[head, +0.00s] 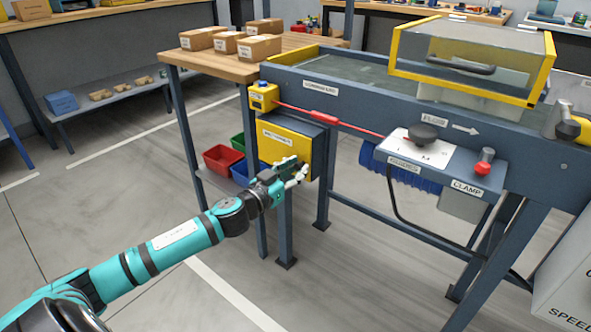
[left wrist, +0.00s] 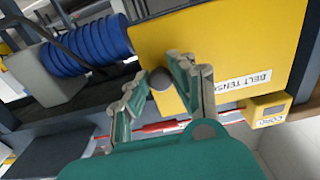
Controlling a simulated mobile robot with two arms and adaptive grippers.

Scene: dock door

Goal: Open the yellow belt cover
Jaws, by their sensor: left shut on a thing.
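The yellow belt cover (head: 282,133) is the upright panel with a white label on the dark box at the left end of the conveyor. It looks closed, but its edges are partly hidden. In the left wrist view the cover (left wrist: 230,45) fills the upper right, with part of a "BELT TENS…" label visible. My left gripper (head: 294,176) is at the cover's lower part. In the left wrist view my left gripper (left wrist: 163,75) has its fingers around a dark round knob (left wrist: 160,79) at the cover's edge, shut on it. My right gripper is not in view.
A red pull cord (head: 325,117) runs from a yellow switch box (head: 263,97) above the cover. A clear, yellow-framed guard (head: 470,60) stands on the conveyor. Red (head: 222,157) and green bins sit on a shelf behind. Bare floor lies in front.

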